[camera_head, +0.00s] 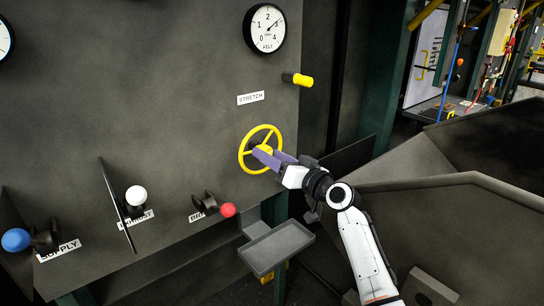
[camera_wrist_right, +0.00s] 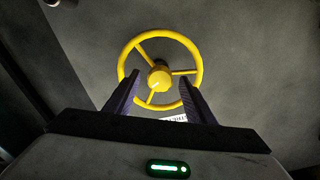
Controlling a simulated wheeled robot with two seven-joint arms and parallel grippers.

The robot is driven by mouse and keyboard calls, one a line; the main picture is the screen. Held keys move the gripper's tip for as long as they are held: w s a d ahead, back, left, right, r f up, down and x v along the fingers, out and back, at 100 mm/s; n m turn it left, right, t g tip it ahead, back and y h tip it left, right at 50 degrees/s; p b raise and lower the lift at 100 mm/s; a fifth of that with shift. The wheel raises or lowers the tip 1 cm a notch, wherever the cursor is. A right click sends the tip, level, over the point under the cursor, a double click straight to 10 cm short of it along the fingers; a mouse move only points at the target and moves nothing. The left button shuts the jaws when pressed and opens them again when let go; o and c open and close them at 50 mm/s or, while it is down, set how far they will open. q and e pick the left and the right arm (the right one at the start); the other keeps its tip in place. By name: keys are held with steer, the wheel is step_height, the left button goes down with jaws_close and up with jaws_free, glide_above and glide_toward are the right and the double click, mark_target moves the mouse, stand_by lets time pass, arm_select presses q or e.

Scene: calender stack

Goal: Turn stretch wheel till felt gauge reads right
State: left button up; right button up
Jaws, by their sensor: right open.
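The yellow stretch wheel (camera_head: 242,157) is mounted on the dark panel, below the STRETCH label (camera_head: 251,98). My right gripper (camera_head: 266,155), with purple fingers, is at the wheel and covers part of its hub and lower right rim. In the right wrist view the open fingers (camera_wrist_right: 159,88) lie either side of the yellow hub (camera_wrist_right: 159,77), overlapping the lower rim. I cannot tell whether they touch the wheel. The round white felt gauge (camera_head: 264,34) is above, its needle pointing up and right between 2 and 3. My left gripper is not in view.
A yellow-tipped knob (camera_head: 303,80) sticks out right of the label. White (camera_head: 136,195), red (camera_head: 228,210) and blue (camera_head: 15,240) knobs are at lower left, with a thin plate (camera_head: 115,205) beside the white one. A small grey tray (camera_head: 276,247) juts out below the wheel.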

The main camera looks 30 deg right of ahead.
steer(key=shift+c, duration=1.3)
jaws_close()
steer(key=n+b, duration=0.5)
steer(key=n, duration=0.2)
steer(key=shift+f+n, duration=0.15)
steer(key=shift+n, duration=0.25)
